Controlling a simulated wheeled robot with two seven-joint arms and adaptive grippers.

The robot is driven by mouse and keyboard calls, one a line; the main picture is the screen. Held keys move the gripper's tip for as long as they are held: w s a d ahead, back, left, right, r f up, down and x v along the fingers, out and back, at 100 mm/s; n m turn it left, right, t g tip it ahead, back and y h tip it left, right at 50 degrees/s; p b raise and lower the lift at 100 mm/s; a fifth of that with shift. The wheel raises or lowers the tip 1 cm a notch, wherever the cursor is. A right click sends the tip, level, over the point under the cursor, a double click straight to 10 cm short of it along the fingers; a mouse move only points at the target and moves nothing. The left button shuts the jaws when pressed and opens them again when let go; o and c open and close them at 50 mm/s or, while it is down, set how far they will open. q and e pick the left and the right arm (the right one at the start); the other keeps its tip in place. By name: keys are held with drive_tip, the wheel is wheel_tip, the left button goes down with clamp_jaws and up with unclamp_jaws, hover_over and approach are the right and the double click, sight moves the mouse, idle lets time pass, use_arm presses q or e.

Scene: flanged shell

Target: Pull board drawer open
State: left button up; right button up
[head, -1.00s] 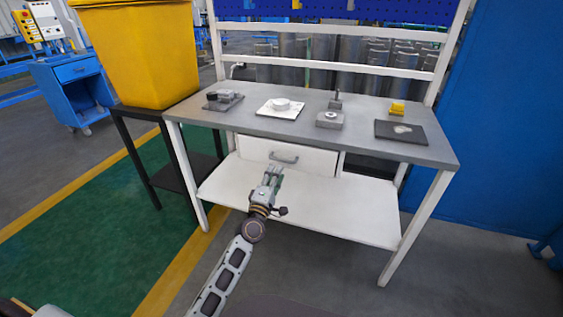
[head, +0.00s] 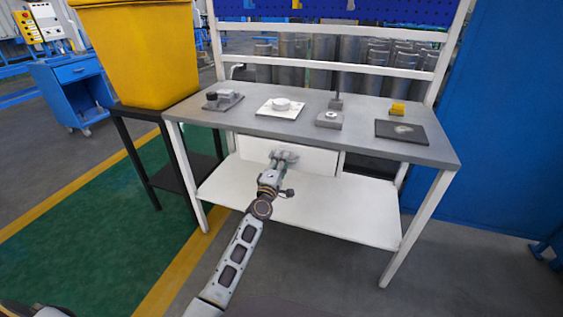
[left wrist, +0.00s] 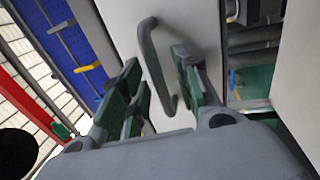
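The white drawer (head: 318,160) hangs under the grey tabletop of the workbench, and its front looks flush with the bench. Its grey bar handle is blurred behind my gripper in the head view. In the left wrist view the curved handle (left wrist: 152,62) stands out from the white drawer front (left wrist: 190,25). My left gripper (head: 281,160) is at the handle; in the left wrist view its green-padded fingers (left wrist: 157,88) are spread apart, one on each side of the handle. I cannot tell whether either pad touches it. My right gripper is not in view.
The workbench top (head: 215,118) carries several small fixtures and a dark plate (head: 402,132). A white lower shelf (head: 335,212) lies below the drawer. A yellow bin (head: 140,55) stands on a black stand at left. The floor in front of the bench is clear.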

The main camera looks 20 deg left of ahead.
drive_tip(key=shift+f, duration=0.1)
use_arm(q)
clamp_jaws()
idle(0.3)
drive_tip(key=s+p, duration=0.4)
drive_tip(key=s, duration=1.7)
drive_tip(key=shift+s+a, duration=0.3)
drive_tip(key=shift+s, duration=0.05)
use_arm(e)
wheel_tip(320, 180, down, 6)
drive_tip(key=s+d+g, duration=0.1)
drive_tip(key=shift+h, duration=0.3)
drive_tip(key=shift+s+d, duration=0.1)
